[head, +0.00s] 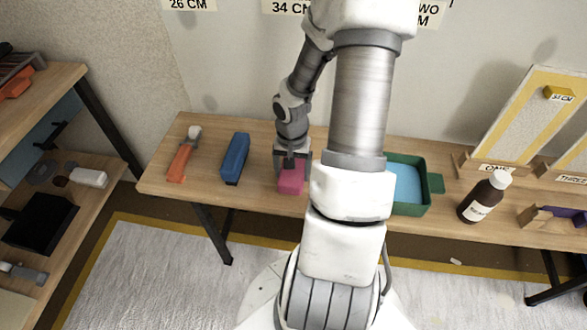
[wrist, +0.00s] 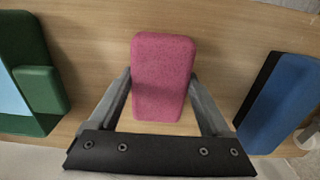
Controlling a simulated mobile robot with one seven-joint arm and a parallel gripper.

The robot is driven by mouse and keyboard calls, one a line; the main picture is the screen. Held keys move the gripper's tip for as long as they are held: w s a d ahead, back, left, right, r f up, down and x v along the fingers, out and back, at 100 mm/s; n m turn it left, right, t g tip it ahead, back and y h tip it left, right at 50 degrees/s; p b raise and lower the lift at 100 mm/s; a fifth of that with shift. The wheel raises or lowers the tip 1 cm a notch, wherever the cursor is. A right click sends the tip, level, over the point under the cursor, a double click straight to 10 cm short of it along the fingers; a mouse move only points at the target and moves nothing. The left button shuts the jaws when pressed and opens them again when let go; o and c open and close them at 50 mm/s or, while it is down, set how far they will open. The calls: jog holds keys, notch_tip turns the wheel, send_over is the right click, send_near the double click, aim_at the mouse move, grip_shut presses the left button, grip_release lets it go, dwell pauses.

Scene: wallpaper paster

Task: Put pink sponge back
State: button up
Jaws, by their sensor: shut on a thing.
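The pink sponge (head: 291,181) is at the middle of the wooden table, between a blue block and a green tray. In the wrist view the sponge (wrist: 163,75) lies between the two fingers, with a finger at each side. My gripper (head: 291,162) points down and is shut on the sponge. The sponge is at or just above the tabletop; I cannot tell whether it touches the wood. My own arm hides part of the table to the right of the sponge.
The green tray (head: 435,184) with blue inside stands right of my arm. The blue block (head: 235,158) and an orange-handled tool (head: 181,160) lie to the left. A brown bottle (head: 482,198) stands farther right. Bare wood (head: 208,160) shows between tool and block.

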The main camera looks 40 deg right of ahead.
aim_at(291, 171)
jog(key=o, duration=1.2)
jog(key=shift+f, duration=0.2)
notch_tip(291, 171, up, 17)
jog(key=p, duration=0.8)
jog(key=shift+a+r, duration=0.15)
jog(key=shift+r, duration=0.05)
